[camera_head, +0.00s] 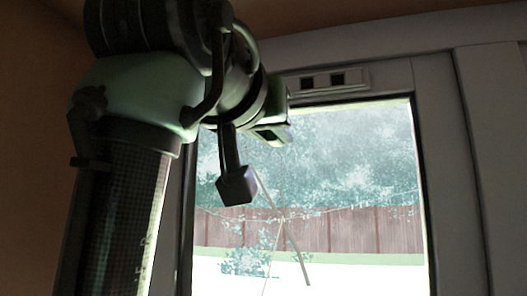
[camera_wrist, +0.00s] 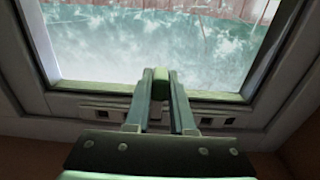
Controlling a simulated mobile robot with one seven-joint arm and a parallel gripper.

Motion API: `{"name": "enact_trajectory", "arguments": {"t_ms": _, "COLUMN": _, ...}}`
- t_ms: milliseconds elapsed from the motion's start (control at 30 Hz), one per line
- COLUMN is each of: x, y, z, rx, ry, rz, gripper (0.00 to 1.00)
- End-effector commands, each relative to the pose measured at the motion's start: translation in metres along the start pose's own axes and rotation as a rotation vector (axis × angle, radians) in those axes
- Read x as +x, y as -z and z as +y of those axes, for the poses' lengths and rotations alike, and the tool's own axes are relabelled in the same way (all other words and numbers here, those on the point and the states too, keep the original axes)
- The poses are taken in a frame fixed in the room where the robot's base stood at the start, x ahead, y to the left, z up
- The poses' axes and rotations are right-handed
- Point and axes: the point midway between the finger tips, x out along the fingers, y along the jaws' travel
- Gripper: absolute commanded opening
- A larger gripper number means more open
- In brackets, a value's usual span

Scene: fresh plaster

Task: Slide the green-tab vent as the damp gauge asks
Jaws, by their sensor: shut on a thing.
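The vent (camera_head: 322,82) is a pale strip on the top rail of the window frame, with two dark square slots showing in the head view. Its left part is hidden behind my arm. In the wrist view the vent (camera_wrist: 216,112) runs across, with slots on both sides of my gripper. My gripper (camera_wrist: 160,84) is shut on the small dark green tab (camera_wrist: 160,77) between its fingertips. In the head view my gripper (camera_head: 275,133) is at the left of the visible slots, and the tab is hidden. I see no damp gauge in either view.
The window pane (camera_head: 350,180) lies below the vent, with a reddish fence and foliage behind it. The pale frame (camera_head: 440,170) borders it on the right. A brown wall (camera_head: 35,150) is at the left.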

Motion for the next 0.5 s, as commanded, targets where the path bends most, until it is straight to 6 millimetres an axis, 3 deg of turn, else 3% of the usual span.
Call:
{"name": "enact_trajectory", "arguments": {"t_ms": 167, "x": 0.0002, "y": 0.0002, "z": 0.0027, "rx": 0.002, "ry": -0.006, "rz": 0.000, "gripper": 0.00}}
{"name": "enact_trajectory", "arguments": {"t_ms": 200, "x": 0.0002, "y": 0.0002, "z": 0.0028, "rx": 0.002, "ry": -0.007, "rz": 0.000, "gripper": 0.26}}
{"name": "enact_trajectory", "arguments": {"t_ms": 333, "x": 0.0002, "y": 0.0001, "z": 0.0026, "rx": 0.002, "ry": -0.006, "rz": 0.000, "gripper": 0.49}}
{"name": "enact_trajectory", "arguments": {"t_ms": 500, "x": 0.0002, "y": 0.0000, "z": 0.0020, "rx": 0.002, "ry": -0.005, "rz": 0.000, "gripper": 0.53}}
